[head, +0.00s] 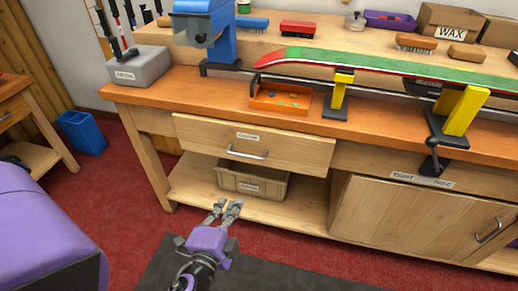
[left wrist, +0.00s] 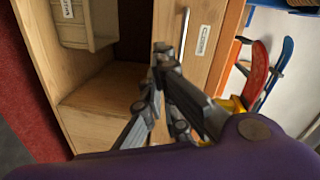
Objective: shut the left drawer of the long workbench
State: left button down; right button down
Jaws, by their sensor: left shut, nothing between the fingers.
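The left drawer (head: 290,152) of the long workbench (head: 385,128) has a wooden front with a paper label and a metal bar handle (head: 247,154). Its front appears to stand out from the bench frame; how far is hard to tell. My left gripper (head: 229,203) is in front of the bench, below the drawer and apart from it in the head view. Its fingers are together and empty. In the left wrist view the fingers (left wrist: 163,58) are in front of the drawer front (left wrist: 204,65), whose handle (left wrist: 185,32) shows beside them. My right gripper is out of view.
A bin (head: 253,183) stands on the lower shelf (head: 190,190) under the drawer. A cabinet door (head: 410,215) is to the right. An orange tray (head: 280,102) and a clamped ski (head: 390,66) are on the benchtop. A blue bin (head: 82,132) stands on the floor at left.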

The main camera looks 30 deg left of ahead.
aim_at(255, 142)
pick_arm(q)
jog(key=w+a+r+m+p, duration=0.1)
jog(key=w, duration=0.4)
jog(key=w+a+r+m+t+p, duration=0.1)
jog(key=w+r, duration=0.1)
jog(key=w, duration=0.4)
jog(key=w+a+r+m+p, duration=0.1)
jog(key=w+a+r, duration=0.1)
jog(key=w, duration=0.4)
jog(key=shift+w+m+t, duration=0.15)
jog(key=shift+m+t, duration=0.15)
jog(key=shift+t, duration=0.1)
jog(key=b+x, duration=0.1)
jog(key=x, duration=0.4)
jog(key=shift+w+a, duration=0.1)
jog(key=shift+a, duration=0.05)
jog(key=shift+r, duration=0.2)
